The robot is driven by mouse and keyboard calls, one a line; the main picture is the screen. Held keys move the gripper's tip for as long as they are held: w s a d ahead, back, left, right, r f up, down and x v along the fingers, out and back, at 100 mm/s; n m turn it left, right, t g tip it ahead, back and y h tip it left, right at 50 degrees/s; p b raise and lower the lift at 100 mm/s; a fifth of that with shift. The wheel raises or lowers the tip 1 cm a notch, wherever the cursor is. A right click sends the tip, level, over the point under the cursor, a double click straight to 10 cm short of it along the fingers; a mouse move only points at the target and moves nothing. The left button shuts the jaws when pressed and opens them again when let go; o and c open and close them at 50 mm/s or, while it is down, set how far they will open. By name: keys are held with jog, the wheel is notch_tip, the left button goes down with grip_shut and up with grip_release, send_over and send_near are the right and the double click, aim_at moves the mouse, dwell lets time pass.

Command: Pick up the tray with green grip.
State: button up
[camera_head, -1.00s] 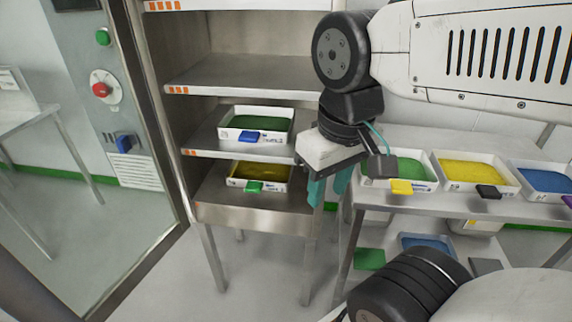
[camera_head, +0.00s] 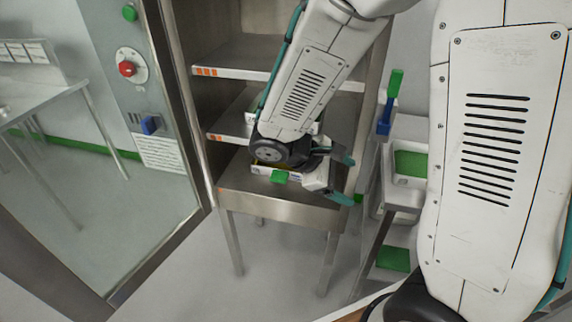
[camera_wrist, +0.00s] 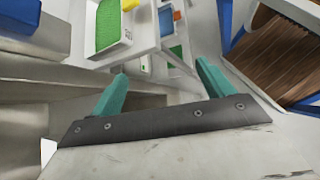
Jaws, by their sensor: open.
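The tray with the green grip sits on the low steel shelf of the rack in the head view. Its green grip (camera_head: 279,176) points out to the front, and a strip of the white tray (camera_head: 262,171) shows beside it. My arm hides most of the tray. My gripper (camera_head: 344,177) is open and empty, with teal fingers, to the right of the green grip and apart from it. In the wrist view my gripper (camera_wrist: 163,78) has nothing between its fingers, and I cannot make out the green-grip tray there.
The steel rack (camera_head: 272,204) has a shelf (camera_head: 230,137) above, close over the tray. A side table at right holds a tray with green contents (camera_wrist: 112,30) and a yellow grip (camera_wrist: 129,4). A glass door (camera_head: 100,220) stands at left. A brown ribbed surface (camera_wrist: 285,55) shows at right in the wrist view.

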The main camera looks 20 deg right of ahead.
jog(key=w+f+n+t+h, duration=0.2)
jog(key=w+f+n+t, duration=0.1)
jog(key=w+f+n, duration=0.25)
jog(key=n+t+y, duration=0.4)
jog(key=n+t, duration=0.6)
jog(key=n, duration=0.3)
send_near(277, 180)
jog(key=w+d+f, duration=0.1)
jog(key=w+d, duration=0.1)
jog(key=x, duration=0.7)
jog(key=shift+w+a+f, duration=0.1)
jog(key=shift+w+f, duration=0.15)
jog(key=c, duration=1.2)
jog(key=shift+c, duration=0.4)
jog(key=shift+r, duration=0.15)
